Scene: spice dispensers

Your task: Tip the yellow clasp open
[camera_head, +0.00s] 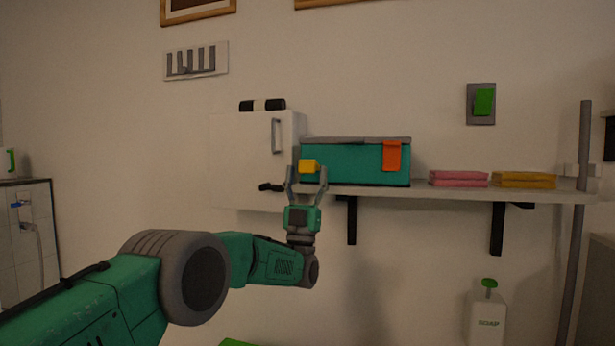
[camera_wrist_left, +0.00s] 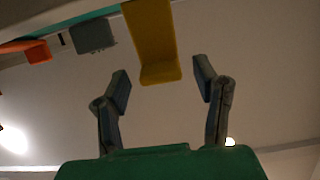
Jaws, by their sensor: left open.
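The yellow clasp (camera_head: 309,166) is on the left front of a teal box (camera_head: 350,162) with a grey lid, on a shelf. My left gripper (camera_head: 307,175) is open in front of the clasp, its two fingers to either side of it. In the left wrist view the yellow clasp (camera_wrist_left: 153,50) hangs down between and beyond the open fingertips (camera_wrist_left: 162,85), with a gap on each side. An orange clasp (camera_head: 392,156) is on the right front of the box; it also shows in the left wrist view (camera_wrist_left: 37,52). My right gripper is not in view.
The shelf (camera_head: 420,190) also bears pink folded cloths (camera_head: 458,178) and yellow folded cloths (camera_head: 524,180) to the right. A white cabinet (camera_head: 240,150) with a handle stands left of the box. A soap dispenser (camera_head: 488,318) is below right. A green switch (camera_head: 483,102) is on the wall.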

